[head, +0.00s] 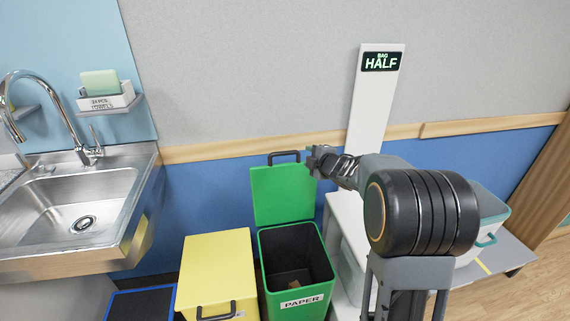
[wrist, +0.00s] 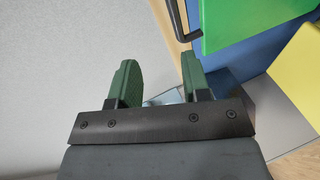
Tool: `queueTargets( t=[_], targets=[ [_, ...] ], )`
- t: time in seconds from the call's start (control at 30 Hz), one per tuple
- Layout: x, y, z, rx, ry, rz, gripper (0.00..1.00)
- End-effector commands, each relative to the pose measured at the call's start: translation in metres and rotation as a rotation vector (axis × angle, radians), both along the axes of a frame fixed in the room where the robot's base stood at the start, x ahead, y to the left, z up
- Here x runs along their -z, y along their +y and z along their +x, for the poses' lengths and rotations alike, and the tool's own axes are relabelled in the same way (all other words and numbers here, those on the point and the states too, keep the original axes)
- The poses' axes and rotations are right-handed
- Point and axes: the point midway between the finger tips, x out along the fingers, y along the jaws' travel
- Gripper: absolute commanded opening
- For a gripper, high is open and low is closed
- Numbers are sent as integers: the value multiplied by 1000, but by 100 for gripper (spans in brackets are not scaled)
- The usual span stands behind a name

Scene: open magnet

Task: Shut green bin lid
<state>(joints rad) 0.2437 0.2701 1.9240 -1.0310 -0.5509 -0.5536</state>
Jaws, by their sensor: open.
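The green bin (head: 290,277) stands on the floor with a PAPER label on its front. Its inside is dark, with something brown at the bottom. Its green lid (head: 283,194) stands upright, open against the blue wall, with a black handle (head: 284,157) on its top edge. In the wrist view the lid (wrist: 245,22) is at the top right, with part of the handle (wrist: 180,18) beside it. My gripper (head: 314,158) is beside the upper right of the lid, close to the handle. In the wrist view its green fingers (wrist: 160,80) are apart with nothing between them.
A closed yellow bin (head: 217,271) stands left of the green bin, and a blue-edged bin (head: 140,304) further left. A steel sink (head: 75,205) is at the left. A white post (head: 373,100) with a HALF sign rises behind my arm.

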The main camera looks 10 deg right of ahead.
Motion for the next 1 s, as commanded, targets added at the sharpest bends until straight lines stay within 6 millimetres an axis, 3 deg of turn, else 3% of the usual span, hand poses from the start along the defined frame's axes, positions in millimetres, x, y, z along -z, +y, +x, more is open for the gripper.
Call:
queueTargets(
  t=[0.03,0.2,0.37,0.8,1.0],
  targets=[
    [15,0,5,-54,-18,-25,43],
    [30,7,15,-173,-60,-75,43],
    [37,16,34,-196,-68,-83,43],
    [56,46,106,-192,-67,-83,43],
    [61,54,126,-190,-67,-82,43]
  ],
)
